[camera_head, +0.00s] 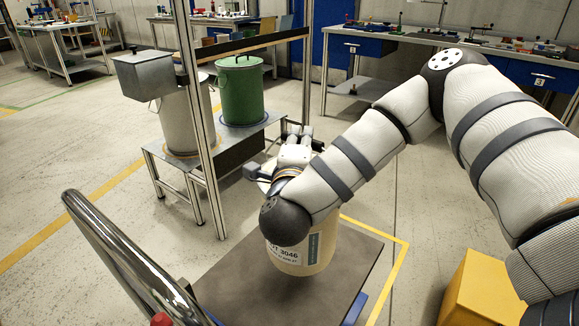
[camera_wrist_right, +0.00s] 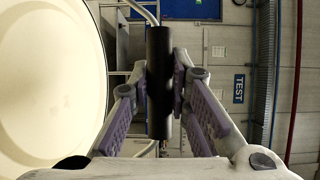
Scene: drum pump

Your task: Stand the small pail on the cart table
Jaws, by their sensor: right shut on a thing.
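The small pail (camera_head: 305,250) is cream with a white label, partly hidden behind my right forearm and wrist in the head view. It appears over the dark top of the cart table (camera_head: 355,275); whether its base touches the top I cannot tell. My right gripper (camera_head: 300,132) points away from the head camera. In the right wrist view my right gripper (camera_wrist_right: 160,105) is shut on the black grip (camera_wrist_right: 159,60) of a wire bail. The pail's round cream face (camera_wrist_right: 50,80) fills the left side there. My left gripper is not in view.
A low bench (camera_head: 225,150) holds a green lidded drum (camera_head: 240,92) and a grey drum (camera_head: 185,118), beside an upright metal frame (camera_head: 198,130). A chrome rail (camera_head: 125,255) rises at the cart's left. A yellow box (camera_head: 475,288) stands at right.

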